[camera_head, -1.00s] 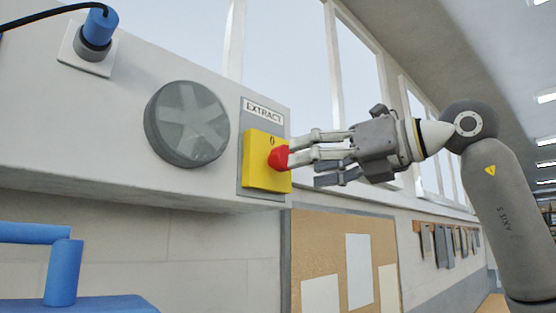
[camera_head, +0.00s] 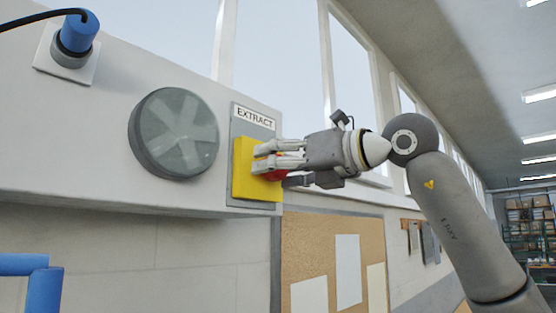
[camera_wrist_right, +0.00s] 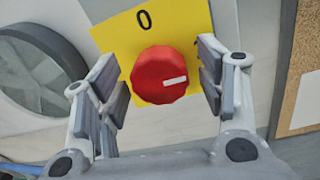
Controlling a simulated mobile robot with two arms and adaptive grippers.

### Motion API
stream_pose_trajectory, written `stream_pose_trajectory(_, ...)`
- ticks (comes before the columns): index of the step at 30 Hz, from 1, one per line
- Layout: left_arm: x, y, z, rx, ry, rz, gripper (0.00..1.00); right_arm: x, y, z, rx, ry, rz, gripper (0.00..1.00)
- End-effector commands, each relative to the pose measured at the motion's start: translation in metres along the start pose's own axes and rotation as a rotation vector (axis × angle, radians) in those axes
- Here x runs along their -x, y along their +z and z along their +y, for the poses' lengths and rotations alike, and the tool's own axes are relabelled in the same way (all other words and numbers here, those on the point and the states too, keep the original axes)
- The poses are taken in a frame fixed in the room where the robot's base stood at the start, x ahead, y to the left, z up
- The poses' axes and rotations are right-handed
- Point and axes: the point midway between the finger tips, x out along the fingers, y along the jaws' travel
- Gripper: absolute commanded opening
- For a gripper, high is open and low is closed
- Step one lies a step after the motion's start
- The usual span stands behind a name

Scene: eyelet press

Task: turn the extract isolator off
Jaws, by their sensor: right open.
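The extract isolator is a yellow box (camera_head: 243,172) on a grey plate under an EXTRACT label (camera_head: 254,117). Its red knob (camera_wrist_right: 159,74) shows whole in the right wrist view, with its white mark pointing right and a 0 printed above it. In the head view the knob is mostly hidden behind my fingers. My right gripper (camera_wrist_right: 164,88) is open, with one finger on each side of the knob. In the wrist view gaps show between the pads and the knob. My left gripper is not in view.
A round grey fan cover (camera_head: 174,133) is on the wall panel left of the isolator. A blue plug (camera_head: 77,33) with a black cable sits at upper left. A cork board (camera_head: 330,258) hangs below right. Blue tubing (camera_head: 42,289) stands at lower left.

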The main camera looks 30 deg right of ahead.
Motion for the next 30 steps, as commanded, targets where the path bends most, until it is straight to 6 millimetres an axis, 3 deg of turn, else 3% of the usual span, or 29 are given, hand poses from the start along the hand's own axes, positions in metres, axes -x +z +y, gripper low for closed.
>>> stream_pose_trajectory(9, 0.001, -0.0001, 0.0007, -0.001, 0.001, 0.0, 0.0, -0.0039, -0.0008, -0.0002, 0.0, 0.0, 0.001, 0.64)
stream_pose_trajectory(20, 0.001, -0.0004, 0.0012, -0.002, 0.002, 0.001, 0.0, -0.0036, -0.0006, -0.0001, 0.0, 0.0, 0.001, 0.19)
stream_pose_trajectory(30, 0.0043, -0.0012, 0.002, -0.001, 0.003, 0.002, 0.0, -0.0037, 0.0003, -0.0002, 0.046, -0.001, 0.003, 0.17)
